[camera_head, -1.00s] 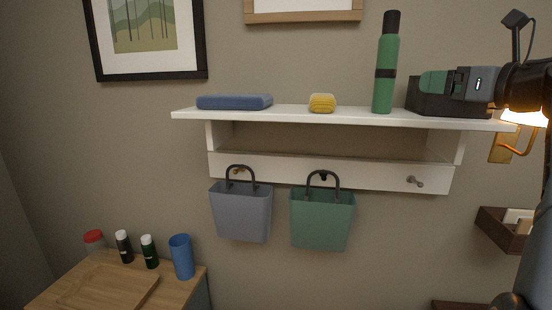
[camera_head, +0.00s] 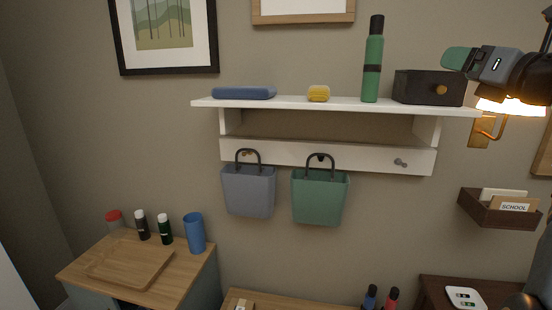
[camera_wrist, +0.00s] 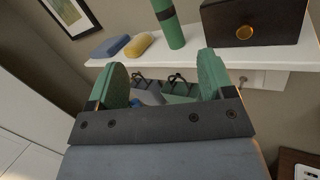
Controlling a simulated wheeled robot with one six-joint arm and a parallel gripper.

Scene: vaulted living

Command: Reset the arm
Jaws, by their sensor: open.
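My gripper (camera_wrist: 160,80) is open and empty in the wrist view, its two green finger pads spread apart. In the head view my gripper (camera_head: 448,59) is at the upper right, in front of the wall and to the right of the dark box (camera_head: 428,87). In the wrist view the shelf edge and two hanging baskets show beyond and between the fingers. No object is between the pads.
The white shelf (camera_head: 300,103) holds a blue case (camera_head: 244,92), a yellow item (camera_head: 318,93) and a green bottle (camera_head: 373,60). Grey (camera_head: 248,190) and green (camera_head: 319,197) baskets hang below. A lit lamp (camera_head: 510,107) and a wall organizer (camera_head: 500,211) are at right.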

